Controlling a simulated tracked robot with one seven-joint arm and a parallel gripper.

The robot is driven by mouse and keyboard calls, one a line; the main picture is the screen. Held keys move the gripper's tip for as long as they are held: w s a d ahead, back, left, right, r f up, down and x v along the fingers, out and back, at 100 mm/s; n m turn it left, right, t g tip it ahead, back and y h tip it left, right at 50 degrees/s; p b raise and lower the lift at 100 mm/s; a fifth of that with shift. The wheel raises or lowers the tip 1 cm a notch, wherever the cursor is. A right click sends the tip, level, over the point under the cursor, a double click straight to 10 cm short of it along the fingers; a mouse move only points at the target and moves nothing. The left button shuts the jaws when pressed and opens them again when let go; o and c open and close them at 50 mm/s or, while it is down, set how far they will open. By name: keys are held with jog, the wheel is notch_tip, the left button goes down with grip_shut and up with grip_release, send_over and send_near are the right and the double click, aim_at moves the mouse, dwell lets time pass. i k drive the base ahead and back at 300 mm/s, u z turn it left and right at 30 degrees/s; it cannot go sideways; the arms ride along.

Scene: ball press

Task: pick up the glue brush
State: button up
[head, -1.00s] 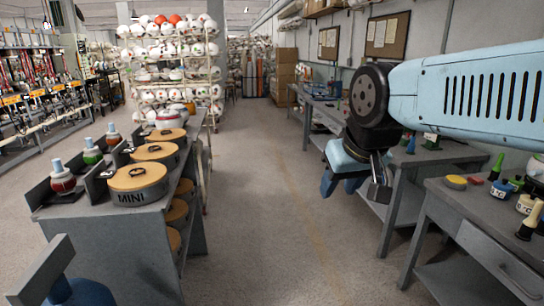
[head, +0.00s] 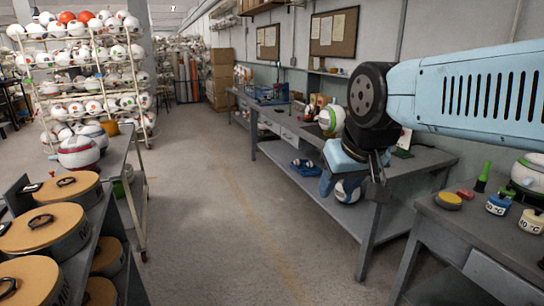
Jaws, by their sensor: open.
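A green, narrow-topped upright thing (head: 482,178) stands on the grey bench at the right. It may be the glue brush, but it is too small to tell. Beside it are a blue-labelled pot (head: 498,204) and a cream pot (head: 531,220) marked with °C. My gripper (head: 354,184) hangs from the light blue arm, pointing down, left of that bench.
The right bench (head: 440,222) also holds a yellow disc (head: 448,200) and a ball at its right edge. A longer bench (head: 300,150) with a lower shelf runs behind my gripper. Round moulds (head: 60,190) stand at left. The aisle floor (head: 215,220) is clear.

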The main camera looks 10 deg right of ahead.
aim_at(483, 178)
jog(key=z, duration=0.35)
jog(key=i, duration=1)
jog(key=z, duration=1.25)
jog(key=i, duration=1)
jog(key=z, duration=0.6)
jog(key=k, duration=0.85)
jog(key=z, duration=0.15)
jog(key=i, duration=0.95)
jog(key=u, duration=0.05)
